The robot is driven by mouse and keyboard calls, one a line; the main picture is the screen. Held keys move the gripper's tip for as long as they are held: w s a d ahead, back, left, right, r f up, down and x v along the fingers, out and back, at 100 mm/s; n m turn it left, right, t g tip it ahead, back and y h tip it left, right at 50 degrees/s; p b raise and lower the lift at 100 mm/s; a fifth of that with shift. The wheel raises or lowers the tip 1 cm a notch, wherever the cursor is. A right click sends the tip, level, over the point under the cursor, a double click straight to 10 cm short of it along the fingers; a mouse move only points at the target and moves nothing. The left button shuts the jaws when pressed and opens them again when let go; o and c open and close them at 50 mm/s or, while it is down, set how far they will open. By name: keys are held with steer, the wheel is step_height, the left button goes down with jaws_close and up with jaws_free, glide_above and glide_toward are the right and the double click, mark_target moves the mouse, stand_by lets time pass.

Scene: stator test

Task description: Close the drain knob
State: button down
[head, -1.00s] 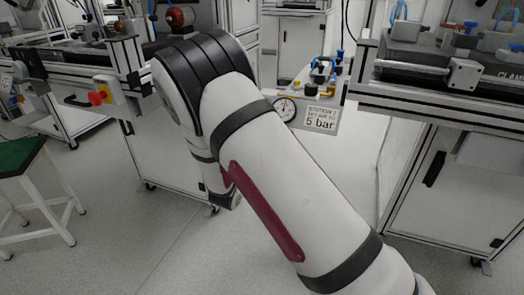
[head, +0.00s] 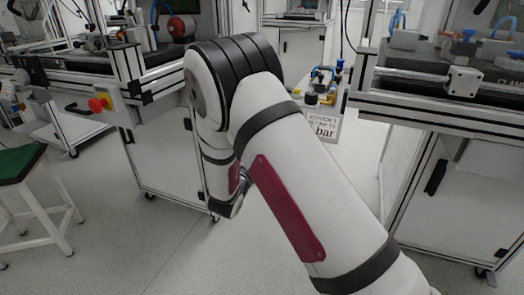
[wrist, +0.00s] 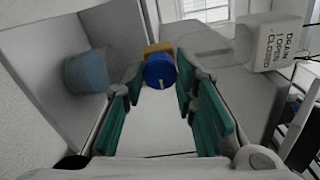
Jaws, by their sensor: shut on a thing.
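The blue drain knob (wrist: 160,72) shows at the top middle of the wrist view, with a short pale mark on its face and a yellow-orange part behind it. My gripper (wrist: 159,80) has its two green-padded fingers on either side of the knob, with the tips shut on it. The white drain label (wrist: 268,42), reading DRAIN, OPEN and CLOSED, is at the upper right of the wrist view, turned on its side. In the head view my own arm hides the gripper and I cannot make out the knob.
A blue cylinder (wrist: 86,72) stands out from the grey surface left of the fingers. In the head view, a small unit with coloured fittings (head: 322,88) and a partly covered "bar" sign (head: 322,127) sits behind my arm. A green-topped stool (head: 18,163) is at the left.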

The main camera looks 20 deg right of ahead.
stand_by(0.3)
steer(key=c, duration=1.3)
jaws_free()
steer(key=v, duration=1.2)
